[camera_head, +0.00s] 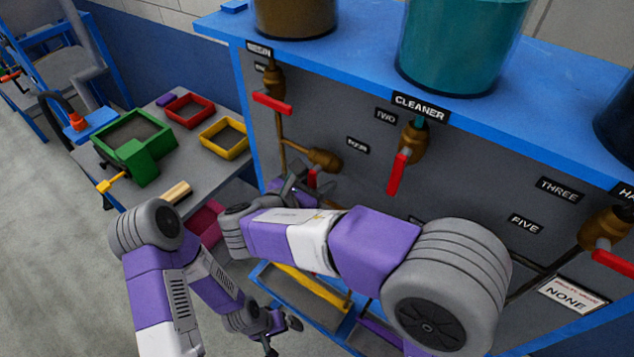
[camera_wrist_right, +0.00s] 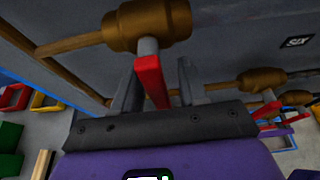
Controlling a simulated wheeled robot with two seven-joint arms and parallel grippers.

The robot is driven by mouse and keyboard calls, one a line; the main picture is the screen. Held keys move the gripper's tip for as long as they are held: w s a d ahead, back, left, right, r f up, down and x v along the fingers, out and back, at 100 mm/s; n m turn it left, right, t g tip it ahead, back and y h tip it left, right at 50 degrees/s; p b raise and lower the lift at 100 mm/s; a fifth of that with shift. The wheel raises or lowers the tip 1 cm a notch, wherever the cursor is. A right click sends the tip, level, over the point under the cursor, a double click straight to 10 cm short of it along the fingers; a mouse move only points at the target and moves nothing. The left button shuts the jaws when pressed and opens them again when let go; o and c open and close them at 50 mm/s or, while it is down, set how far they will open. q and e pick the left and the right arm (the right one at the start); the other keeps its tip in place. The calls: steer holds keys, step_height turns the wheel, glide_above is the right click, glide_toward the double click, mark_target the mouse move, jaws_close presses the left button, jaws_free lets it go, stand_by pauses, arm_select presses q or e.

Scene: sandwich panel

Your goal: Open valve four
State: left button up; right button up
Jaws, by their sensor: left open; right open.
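Valve four is the brass valve (camera_head: 322,159) on the grey panel, beside a small blurred label (camera_head: 357,144) that seems to read FOUR. Its red handle (camera_head: 313,177) hangs down and is partly hidden behind my right gripper (camera_head: 297,187). In the right wrist view, the brass body (camera_wrist_right: 150,25) is close at the top, and the red handle (camera_wrist_right: 152,82) reaches between the two open fingers of my right gripper (camera_wrist_right: 158,84). I cannot tell whether either finger touches it. My left gripper (camera_head: 281,333) is open and empty, low in front of the panel.
Other red-handled valves sit at the upper left (camera_head: 273,101), under CLEANER (camera_head: 400,172) and at the far right (camera_head: 614,262). Tanks stand on the blue top (camera_head: 360,65). A side table holds green, red (camera_head: 189,109) and yellow (camera_head: 224,138) trays. Floor at left is clear.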

steer(key=shift+w, duration=0.1)
jaws_close()
stand_by(0.4)
steer(key=m+b, duration=0.1)
steer(key=b, duration=0.1)
steer(key=w+a+m+t+y+b, duration=0.1)
steer(key=b, duration=0.1)
steer(key=shift+a+f+m+y, duration=0.1)
steer(key=shift+m+y, duration=0.2)
steer(key=shift+m, duration=0.1)
steer(key=shift+w+a+m+t+y+b, duration=0.15)
steer(key=shift+a+m+t+y+b, duration=0.3)
steer(key=shift+b, duration=0.8)
steer(key=shift+w+r+m+b, duration=0.1)
steer(key=shift+r+m+b, duration=0.3)
steer(key=shift+m+b, duration=0.2)
steer(key=shift+t, duration=0.25)
